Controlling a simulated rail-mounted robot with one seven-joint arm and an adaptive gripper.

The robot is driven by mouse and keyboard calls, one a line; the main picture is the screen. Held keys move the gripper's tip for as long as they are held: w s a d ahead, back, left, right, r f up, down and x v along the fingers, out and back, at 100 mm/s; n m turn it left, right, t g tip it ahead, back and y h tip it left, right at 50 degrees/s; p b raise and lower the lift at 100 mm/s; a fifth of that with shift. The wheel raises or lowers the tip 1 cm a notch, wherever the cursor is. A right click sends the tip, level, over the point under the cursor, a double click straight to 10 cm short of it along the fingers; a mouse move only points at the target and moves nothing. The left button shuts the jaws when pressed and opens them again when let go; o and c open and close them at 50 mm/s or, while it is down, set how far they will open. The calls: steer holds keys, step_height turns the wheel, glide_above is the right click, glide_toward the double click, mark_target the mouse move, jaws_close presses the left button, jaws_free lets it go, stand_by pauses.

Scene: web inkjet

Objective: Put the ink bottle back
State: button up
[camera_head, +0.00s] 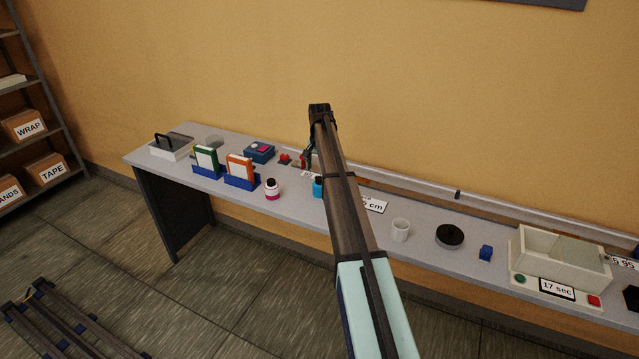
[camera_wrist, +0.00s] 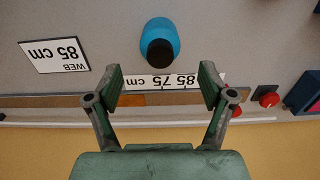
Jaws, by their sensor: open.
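A cyan bottle with a black cap (camera_wrist: 160,32) stands on the bench, top centre in the wrist view. In the head view the cyan bottle (camera_head: 318,187) is partly hidden behind my arm. A white bottle with a magenta band and dark cap (camera_head: 272,190) stands to its left. The pictures do not show which one the task means. My gripper (camera_wrist: 161,86) is open and empty, its fingers apart, with the cyan bottle just beyond the fingertips and not between them. In the head view my gripper (camera_head: 307,158) is mostly hidden by my arm.
Two card holders (camera_head: 240,182), a white cup (camera_head: 400,230), a black round object (camera_head: 449,236) and an open beige box (camera_head: 560,258) stand on the bench.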

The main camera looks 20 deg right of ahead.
mark_target(320, 179)
steer(key=shift+r+b, duration=0.35)
steer(key=shift+r, duration=1.7)
steer(key=shift+r, duration=0.1)
